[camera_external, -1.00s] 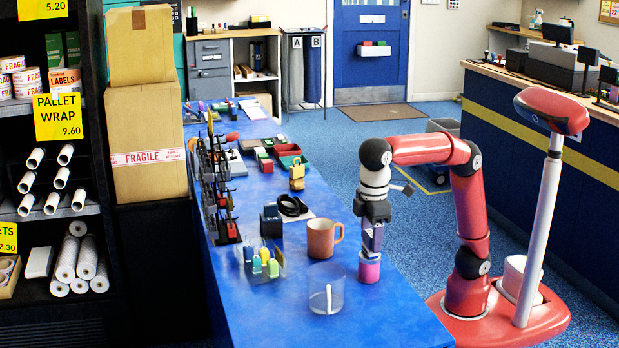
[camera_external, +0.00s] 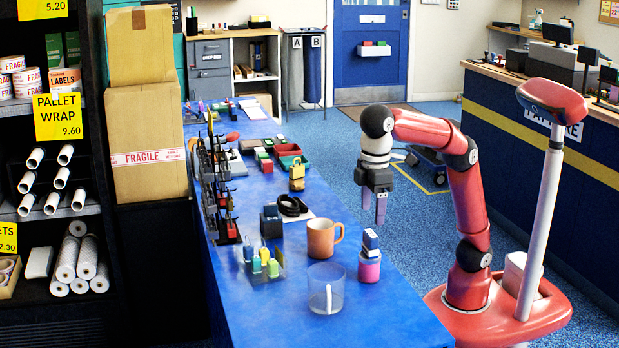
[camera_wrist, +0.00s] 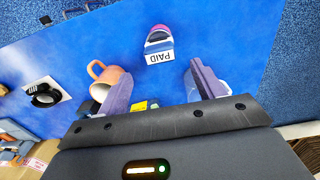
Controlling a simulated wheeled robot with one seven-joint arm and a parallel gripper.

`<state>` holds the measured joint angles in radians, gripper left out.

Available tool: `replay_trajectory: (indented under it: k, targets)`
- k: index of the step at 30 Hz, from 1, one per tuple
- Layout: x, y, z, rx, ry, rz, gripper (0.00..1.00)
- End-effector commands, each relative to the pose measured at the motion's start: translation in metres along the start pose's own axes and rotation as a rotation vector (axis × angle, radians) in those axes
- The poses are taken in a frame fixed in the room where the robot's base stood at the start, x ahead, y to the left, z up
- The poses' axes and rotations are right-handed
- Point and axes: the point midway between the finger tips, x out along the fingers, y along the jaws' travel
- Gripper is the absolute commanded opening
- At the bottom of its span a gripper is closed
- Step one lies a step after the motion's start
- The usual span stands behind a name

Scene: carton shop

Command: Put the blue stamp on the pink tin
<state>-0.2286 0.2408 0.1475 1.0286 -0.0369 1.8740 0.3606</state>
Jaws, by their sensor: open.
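The blue stamp (camera_external: 370,243) stands upright on top of the pink tin (camera_external: 369,268) near the right edge of the blue table. In the wrist view the stamp (camera_wrist: 159,51) shows a white face reading PAID, with the pink tin (camera_wrist: 160,31) partly hidden behind it. My gripper (camera_external: 382,217) is open and empty, raised above the stamp and slightly to its right, clear of it. In the wrist view its two fingers (camera_wrist: 160,88) are spread apart with nothing between them.
The table front is bare.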

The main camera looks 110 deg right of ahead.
Motion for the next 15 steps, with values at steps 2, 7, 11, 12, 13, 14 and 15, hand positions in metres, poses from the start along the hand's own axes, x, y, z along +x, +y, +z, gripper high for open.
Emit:
replay_trajectory:
  k: [2,7,11,12,13,14,15]
  targets:
    - [-0.001,0.0,0.0,0.0,0.0,0.0,0.68]
    - [0.001,0.011,0.011,0.001,0.029,0.0,0.68]
    - [0.011,0.036,0.037,-0.001,0.103,-0.003,0.68]
    - [0.018,0.046,0.048,-0.002,0.132,-0.004,0.68]
    - [0.024,0.054,0.057,-0.001,0.155,-0.005,0.68]
    - [0.03,0.062,0.066,-0.002,0.179,-0.006,0.68]
    - [0.04,0.071,0.078,-0.002,0.208,-0.007,0.68]
